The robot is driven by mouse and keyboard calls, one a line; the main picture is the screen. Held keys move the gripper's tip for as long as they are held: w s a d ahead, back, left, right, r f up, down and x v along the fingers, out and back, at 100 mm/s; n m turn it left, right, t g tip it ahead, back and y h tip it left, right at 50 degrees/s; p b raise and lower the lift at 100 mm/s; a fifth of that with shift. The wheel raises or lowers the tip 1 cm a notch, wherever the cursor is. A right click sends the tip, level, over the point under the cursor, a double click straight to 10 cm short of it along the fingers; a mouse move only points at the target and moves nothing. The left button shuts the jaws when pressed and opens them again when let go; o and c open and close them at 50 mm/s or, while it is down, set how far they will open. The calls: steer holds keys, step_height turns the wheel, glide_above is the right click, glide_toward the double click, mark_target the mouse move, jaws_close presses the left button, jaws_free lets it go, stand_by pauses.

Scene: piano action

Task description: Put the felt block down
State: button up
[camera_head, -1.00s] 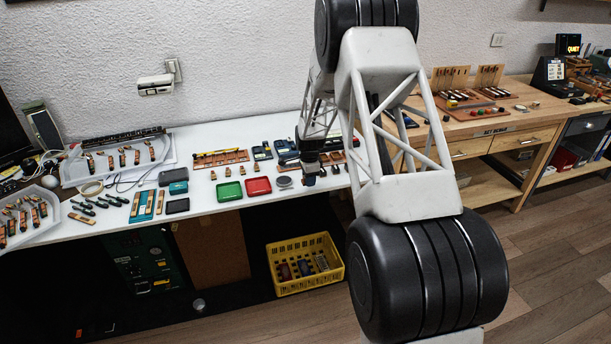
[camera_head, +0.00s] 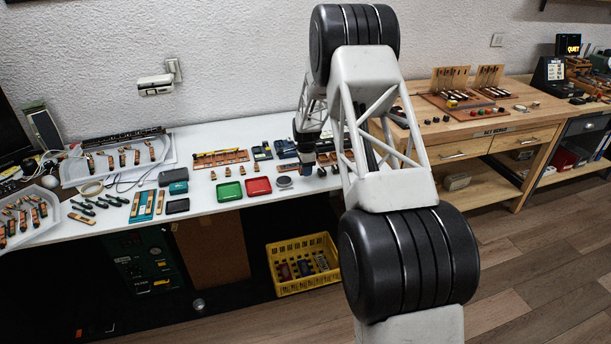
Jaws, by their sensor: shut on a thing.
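My gripper (camera_head: 307,168) points down over the white bench, at the right of the round grey dish, and shows very small. It is shut on the felt block, but the block is too small and too covered by the jaws to make out its shape. I cannot tell whether it touches the bench top.
The white bench (camera_head: 213,202) holds a green tray (camera_head: 229,192), a red tray (camera_head: 258,187) and a round grey dish (camera_head: 284,182) near its front edge. Dark blocks (camera_head: 285,149) stand behind the gripper. A yellow crate (camera_head: 303,265) sits below. A wooden bench (camera_head: 440,132) is at right.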

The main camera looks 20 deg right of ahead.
mark_target(306, 179)
steer(key=shift+w, duration=0.15)
steer(key=shift+w+f, duration=0.1)
steer(key=shift+w, duration=0.15)
steer(key=shift+f, duration=1.7)
steer(key=shift+f, duration=0.45)
